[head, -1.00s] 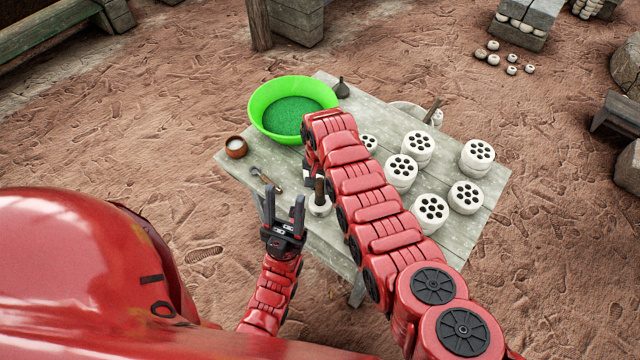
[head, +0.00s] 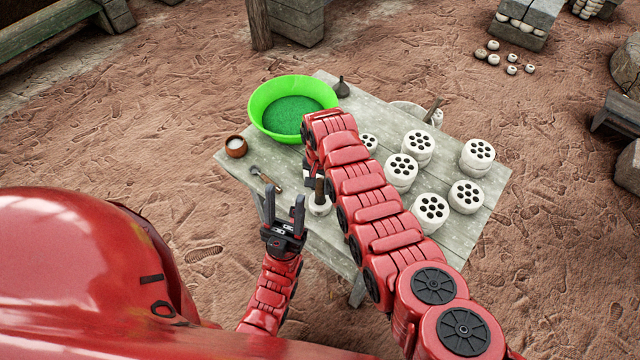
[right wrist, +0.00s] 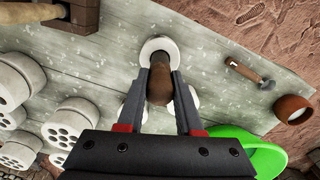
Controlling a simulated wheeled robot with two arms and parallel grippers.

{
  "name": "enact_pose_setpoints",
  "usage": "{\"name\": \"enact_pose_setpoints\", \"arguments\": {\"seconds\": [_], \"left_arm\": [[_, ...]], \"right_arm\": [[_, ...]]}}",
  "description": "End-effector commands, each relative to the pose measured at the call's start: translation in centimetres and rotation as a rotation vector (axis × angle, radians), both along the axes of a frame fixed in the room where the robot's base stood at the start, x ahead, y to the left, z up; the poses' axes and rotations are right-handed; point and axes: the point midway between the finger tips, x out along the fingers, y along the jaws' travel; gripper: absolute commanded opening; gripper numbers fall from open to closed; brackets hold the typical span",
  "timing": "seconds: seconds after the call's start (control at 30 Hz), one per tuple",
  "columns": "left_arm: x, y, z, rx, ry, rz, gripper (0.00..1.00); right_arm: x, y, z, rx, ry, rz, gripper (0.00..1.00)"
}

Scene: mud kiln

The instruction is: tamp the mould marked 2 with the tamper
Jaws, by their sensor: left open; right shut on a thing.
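The tamper, with a brown wooden handle and a round white foot (head: 320,208), is upright at the near edge of the table. My right gripper (right wrist: 160,85) is shut on its handle (right wrist: 160,78); the white foot shows beyond the fingers. I cannot tell whether the foot touches the table. In the head view my right arm mostly hides that gripper. Several white round moulds with dark holes, such as this one (head: 432,208), stand on the right half of the table; I can read no number on them. My left gripper (head: 285,212) is open and empty, just off the table's near edge.
A green basin (head: 262,98) with green contents stands at the table's back left. A small brown bowl (head: 236,147) and a small tool (head: 265,179) lie at the left. My right arm crosses over the table (head: 470,237).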

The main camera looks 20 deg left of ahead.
Motion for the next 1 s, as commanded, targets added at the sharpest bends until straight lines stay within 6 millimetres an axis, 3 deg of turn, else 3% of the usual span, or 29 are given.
{"name": "enact_pose_setpoints", "arguments": {"seconds": [1.0], "left_arm": [[0.0,0.0,4.0,0.000,0.000,0.000,0.50]], "right_arm": [[0.1,0.0,6.9,0.003,-0.004,-0.001,0.00]]}}
